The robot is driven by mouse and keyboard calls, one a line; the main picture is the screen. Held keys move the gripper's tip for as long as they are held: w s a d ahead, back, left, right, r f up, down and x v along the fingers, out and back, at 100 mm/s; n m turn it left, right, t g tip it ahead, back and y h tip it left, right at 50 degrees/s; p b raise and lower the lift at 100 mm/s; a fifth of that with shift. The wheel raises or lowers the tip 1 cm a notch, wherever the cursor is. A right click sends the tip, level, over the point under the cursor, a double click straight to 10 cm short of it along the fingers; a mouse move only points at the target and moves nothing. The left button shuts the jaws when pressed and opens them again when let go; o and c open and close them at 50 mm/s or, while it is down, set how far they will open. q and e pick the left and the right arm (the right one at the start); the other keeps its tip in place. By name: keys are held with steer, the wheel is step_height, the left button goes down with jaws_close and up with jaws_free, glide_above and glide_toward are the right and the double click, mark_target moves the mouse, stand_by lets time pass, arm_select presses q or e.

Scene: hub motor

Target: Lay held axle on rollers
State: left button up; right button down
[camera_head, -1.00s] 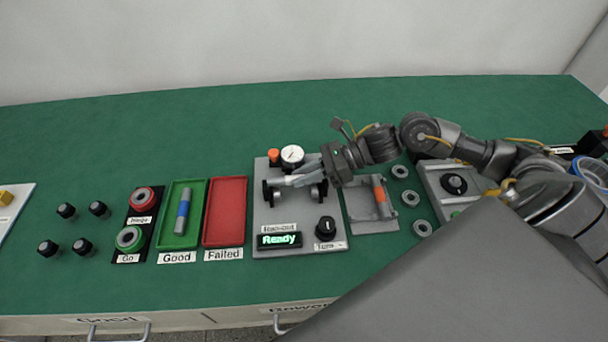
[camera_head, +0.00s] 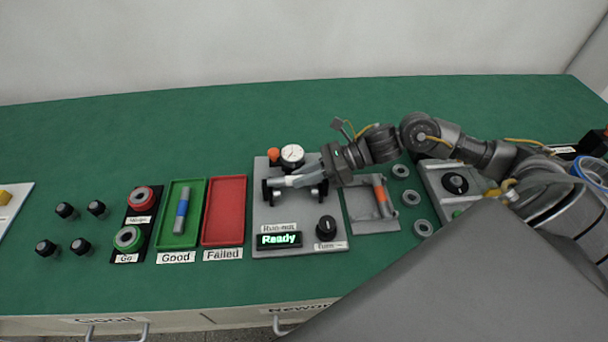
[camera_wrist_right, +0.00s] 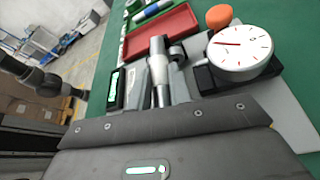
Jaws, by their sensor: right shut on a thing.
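My right gripper (camera_head: 292,181) is at the run-out station (camera_head: 265,215) in the head view, over its black rollers (camera_head: 268,191). It is shut on a grey axle, which shows in the right wrist view (camera_wrist_right: 158,62) between the fingers, beside the dial gauge (camera_wrist_right: 240,52). The dial gauge (camera_head: 292,154) stands just behind the gripper. My left gripper is not in view.
A green tray (camera_head: 164,216) labelled Good holds an axle with a blue band. The red Failed tray (camera_head: 224,210) is empty. An orange-banded axle (camera_head: 381,196) lies in a grey fixture to the right. An orange knob (camera_head: 273,154) stands beside the gauge. The display reads Ready.

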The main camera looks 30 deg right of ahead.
steer(key=shift+f+b, duration=0.3)
steer(key=shift+b, duration=0.15)
stand_by(0.3)
steer(key=shift+d+f+b, duration=0.15)
steer(key=shift+f+b, duration=0.2)
stand_by(0.4)
steer(key=c, duration=0.8)
jaws_free()
steer(key=shift+f, duration=0.1)
steer(key=shift+a+r+p, duration=0.2)
steer(key=shift+r+p, duration=0.4)
steer(key=shift+r, duration=0.9)
steer(key=shift+r+p, duration=0.55)
steer(key=shift+r, duration=0.6)
steer(key=shift+r+p, duration=0.4)
steer(key=shift+r, duration=0.7)
